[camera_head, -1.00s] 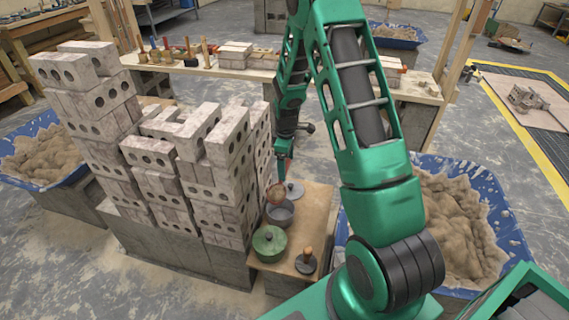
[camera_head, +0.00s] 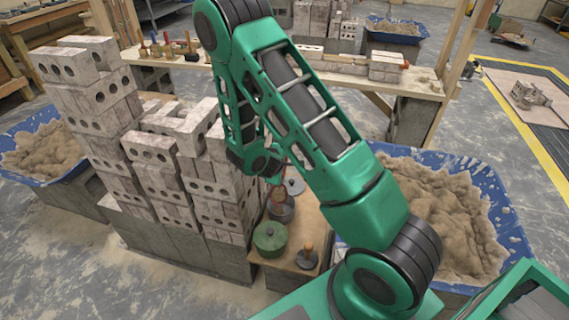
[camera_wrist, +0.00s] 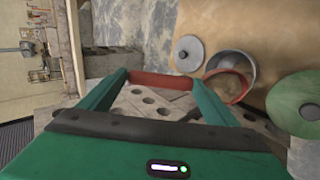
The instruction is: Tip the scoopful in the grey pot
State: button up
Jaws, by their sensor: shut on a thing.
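My gripper (camera_wrist: 160,88) is shut on the red handle (camera_wrist: 165,80) of a scoop. The scoop's round, reddish-rimmed bowl (camera_wrist: 228,84) has a brownish inside, and I cannot tell how much material it holds. The grey pot (camera_wrist: 243,65) is an open round pot on a small wooden-topped stand. The bowl is over or within the pot's mouth in the wrist view. In the head view the grey pot (camera_head: 281,213) is partly hidden behind the scoop and my arm, and its contents are not clear. My gripper is mostly hidden there too.
A green pot (camera_head: 270,238) stands close to the grey pot, with a wooden-handled tool (camera_head: 307,258) beside it. A grey lid (camera_wrist: 188,52) lies behind. A tall stack of pale bricks (camera_head: 155,150) rises on the left. A blue sand tub (camera_head: 497,205) is on the right.

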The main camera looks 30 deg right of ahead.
jog(key=shift+s+a+f+t+h, duration=0.1)
jog(key=shift+f+t+h, duration=0.1)
jog(key=shift+t+h, duration=0.3)
jog(key=shift+s+a+f+t+h, duration=0.1)
jog(key=shift+f+t+h, duration=0.05)
jog(key=shift+t+h, duration=0.35)
jog(key=shift+r, duration=0.1)
dwell(0.9)
